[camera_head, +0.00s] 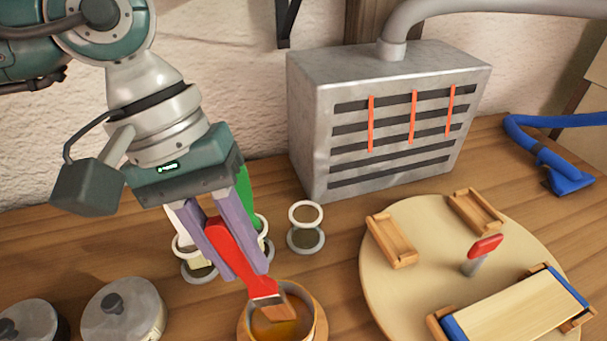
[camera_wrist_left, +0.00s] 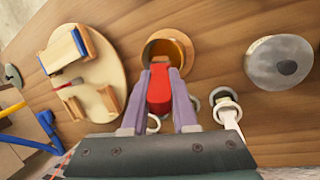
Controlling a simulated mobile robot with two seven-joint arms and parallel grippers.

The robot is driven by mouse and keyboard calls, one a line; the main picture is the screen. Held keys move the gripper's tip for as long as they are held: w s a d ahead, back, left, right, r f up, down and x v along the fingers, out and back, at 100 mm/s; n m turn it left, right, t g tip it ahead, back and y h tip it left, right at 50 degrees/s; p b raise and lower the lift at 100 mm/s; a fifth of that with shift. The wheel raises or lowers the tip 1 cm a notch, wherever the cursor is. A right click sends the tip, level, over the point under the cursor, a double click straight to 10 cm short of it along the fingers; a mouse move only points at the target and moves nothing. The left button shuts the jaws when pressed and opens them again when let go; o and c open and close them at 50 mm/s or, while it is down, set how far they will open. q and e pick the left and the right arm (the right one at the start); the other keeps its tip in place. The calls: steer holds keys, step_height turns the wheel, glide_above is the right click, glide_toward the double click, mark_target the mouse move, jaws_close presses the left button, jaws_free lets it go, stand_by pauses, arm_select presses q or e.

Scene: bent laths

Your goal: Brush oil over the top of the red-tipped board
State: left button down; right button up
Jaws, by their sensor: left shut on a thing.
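My left gripper (camera_head: 244,270) is shut on a red-handled brush (camera_head: 232,250). The brush points down, its bristles inside a round wooden pot (camera_head: 318,318) of amber oil (camera_head: 275,331). The pot also shows in the left wrist view (camera_wrist_left: 150,48), with the red handle (camera_wrist_left: 159,92) between the fingers. A pale board (camera_head: 520,308) with blue ends lies in wooden cradles on a round turntable (camera_head: 400,285) at the right. I see no red tips on this board; a red knob (camera_head: 486,246) stands near the turntable's middle. My right gripper is not in view.
Two empty wooden cradles (camera_head: 391,241) (camera_head: 475,211) sit on the turntable. Ring holders (camera_head: 306,228) stand behind the pot, with green (camera_head: 246,195) and white handles near my gripper. Lidded tins (camera_head: 123,312) are at left. A grey vented box (camera_head: 390,115) stands behind.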

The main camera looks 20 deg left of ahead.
arm_select(q)
steer(key=shift+r+p, duration=1.6)
steer(key=shift+r, duration=1.45)
steer(key=shift+r+p, duration=0.85)
steer(key=shift+r, duration=1.1)
